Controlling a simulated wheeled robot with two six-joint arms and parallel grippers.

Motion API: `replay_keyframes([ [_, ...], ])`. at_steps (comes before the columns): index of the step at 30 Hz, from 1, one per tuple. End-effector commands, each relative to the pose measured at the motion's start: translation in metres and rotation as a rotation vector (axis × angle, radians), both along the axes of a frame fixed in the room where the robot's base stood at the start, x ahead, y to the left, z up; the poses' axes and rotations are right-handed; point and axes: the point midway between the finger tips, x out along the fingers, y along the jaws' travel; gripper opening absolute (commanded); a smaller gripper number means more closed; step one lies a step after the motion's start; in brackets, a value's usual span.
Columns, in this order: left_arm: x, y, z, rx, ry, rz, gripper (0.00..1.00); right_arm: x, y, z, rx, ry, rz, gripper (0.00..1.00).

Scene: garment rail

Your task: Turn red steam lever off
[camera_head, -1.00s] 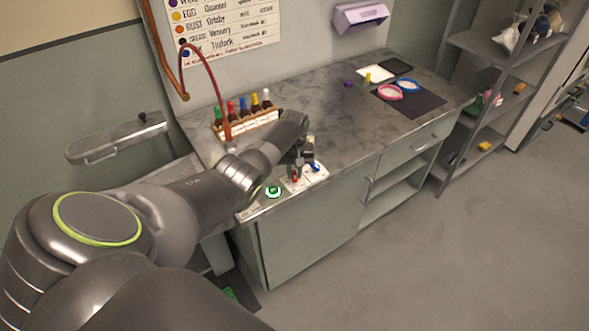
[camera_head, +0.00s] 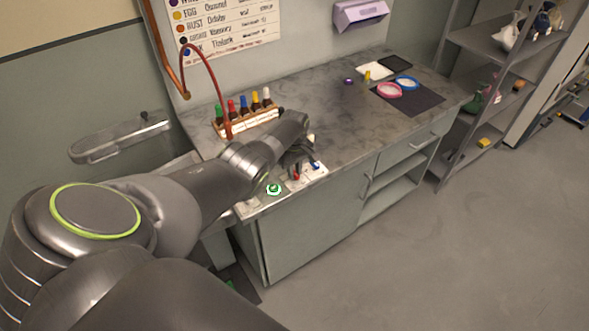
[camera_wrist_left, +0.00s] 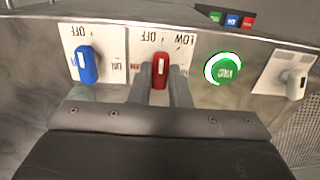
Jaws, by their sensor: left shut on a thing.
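The red lever (camera_wrist_left: 160,70) stands on a white label plate (camera_wrist_left: 140,45) in the left wrist view, its pale stripe pointing along the picture's vertical. In the head view the red lever (camera_head: 296,174) shows small at the counter's front edge. My left gripper (camera_wrist_left: 160,88) is shut on the red lever, with one finger on each side of it. My left gripper also shows in the head view (camera_head: 298,163), reaching down at the counter edge. The plate carries "OFF" and "LOW" lettering, seen upside down. My right gripper is not in view.
A blue lever (camera_wrist_left: 86,65) is left of the red one in the wrist view. A lit green button (camera_wrist_left: 222,68) and a white switch (camera_wrist_left: 296,84) are to its right. A rack of bottles (camera_head: 246,122) stands on the counter behind my arm.

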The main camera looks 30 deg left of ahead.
Motion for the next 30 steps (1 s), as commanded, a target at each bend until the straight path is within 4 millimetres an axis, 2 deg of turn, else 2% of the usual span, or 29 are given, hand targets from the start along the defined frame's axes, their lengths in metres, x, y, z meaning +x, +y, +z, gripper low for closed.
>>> replay_keyframes([
  [10,0.001,0.001,0.001,0.002,-0.003,0.005,0.00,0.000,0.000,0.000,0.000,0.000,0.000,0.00],
  [11,0.001,0.001,0.001,0.002,-0.003,0.005,0.19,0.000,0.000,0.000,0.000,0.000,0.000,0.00],
  [15,0.001,0.001,0.001,0.001,-0.003,0.005,0.37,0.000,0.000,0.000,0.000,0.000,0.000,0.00],
  [25,0.000,0.000,0.002,0.001,-0.001,0.003,0.38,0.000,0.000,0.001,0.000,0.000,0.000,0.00],
  [30,0.001,0.001,0.016,0.001,-0.003,0.003,0.38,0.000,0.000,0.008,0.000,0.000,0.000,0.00],
])
